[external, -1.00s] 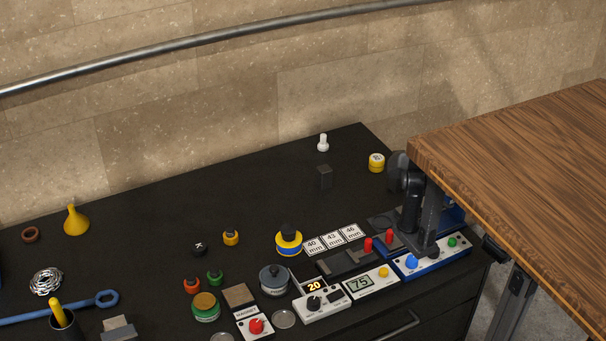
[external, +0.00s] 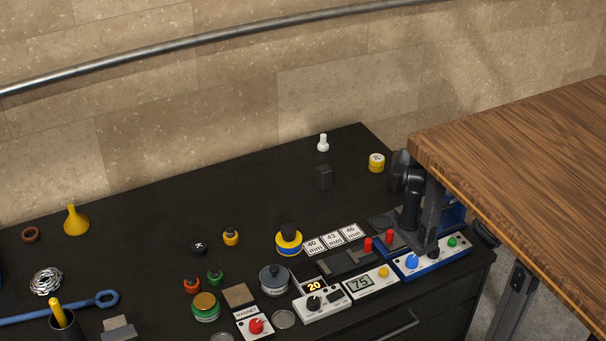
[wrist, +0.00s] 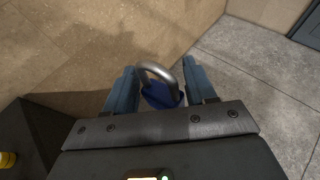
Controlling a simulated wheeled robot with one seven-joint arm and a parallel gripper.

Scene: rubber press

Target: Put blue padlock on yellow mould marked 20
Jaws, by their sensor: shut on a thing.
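In the wrist view the blue padlock (wrist: 163,97) with its curved grey shackle sits between the two blue-grey fingers of my gripper (wrist: 159,82). My gripper is shut on its body, and the shackle points away from my palm. The external view does not clearly show my gripper or the padlock. A small yellow round piece (external: 376,162) with a pale top stands at the back right of the black bench; its marking is too small to read. I cannot tell which piece is the mould marked 20.
The black bench (external: 130,215) carries a yellow funnel (external: 76,221), a yellow-blue tin (external: 289,244), number plates (external: 333,239) and a press (external: 430,225). A wooden tabletop (external: 520,150) overhangs its right end. The bench's back middle is mostly clear.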

